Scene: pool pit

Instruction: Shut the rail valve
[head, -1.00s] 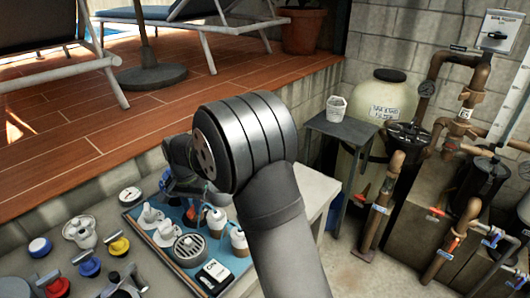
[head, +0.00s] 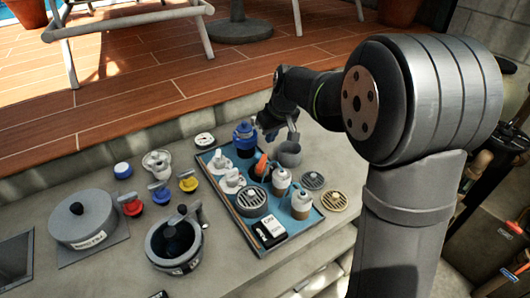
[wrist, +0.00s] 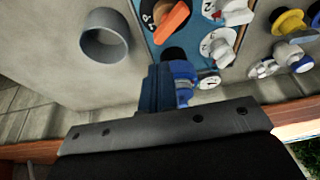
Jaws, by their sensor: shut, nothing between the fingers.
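Several small valves with coloured handles stand on the concrete counter; I cannot tell which is the rail valve. In the head view a red-handled valve (head: 130,204), a yellow one (head: 187,181) and a blue one (head: 161,196) stand left of the blue tray (head: 227,207). An orange handle (head: 261,164) stands on the tray and also shows in the wrist view (wrist: 172,20). My gripper (head: 268,128) is shut and empty above the tray's far edge, beside a blue bottle-like thing (head: 245,138). In the wrist view my gripper (wrist: 157,88) partly hides that blue thing.
A grey cup (head: 289,153) stands close by on the right. White fittings, a round grille (head: 251,200) and a black-and-white box (head: 270,231) crowd the tray. Two grey pots (head: 83,220) (head: 174,244) stand left. A wooden deck (head: 150,75) rises behind the counter.

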